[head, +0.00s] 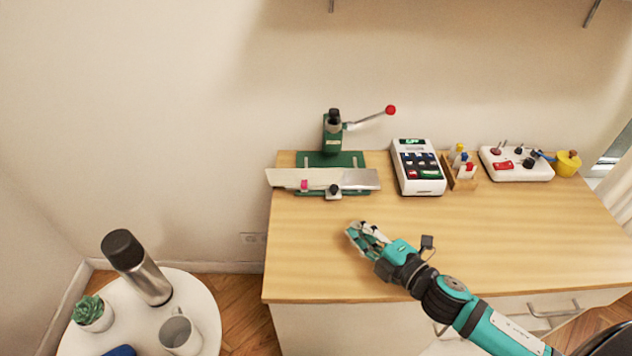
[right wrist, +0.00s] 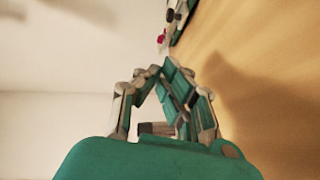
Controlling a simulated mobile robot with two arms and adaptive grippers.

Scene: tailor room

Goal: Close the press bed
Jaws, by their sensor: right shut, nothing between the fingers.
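The press (head: 333,135) stands at the back left of the wooden table, with a green body and a lever ending in a red ball (head: 390,110). Its pale flat bed (head: 350,180) lies across the front of the green base, with a pink knob (head: 304,185) and a black knob (head: 334,189) at its front. My right gripper (head: 358,234) is shut and empty above the table, in front of the bed and apart from it. In the right wrist view its fingers (right wrist: 158,72) meet at the tips. My left gripper is out of view.
A white keypad device (head: 418,167), a small wooden rack of bottles (head: 462,168), a white control box (head: 515,164) and a yellow pot (head: 567,163) line the table's back right. The table's middle (head: 480,225) is clear. A round white side table (head: 208,310) stands at left.

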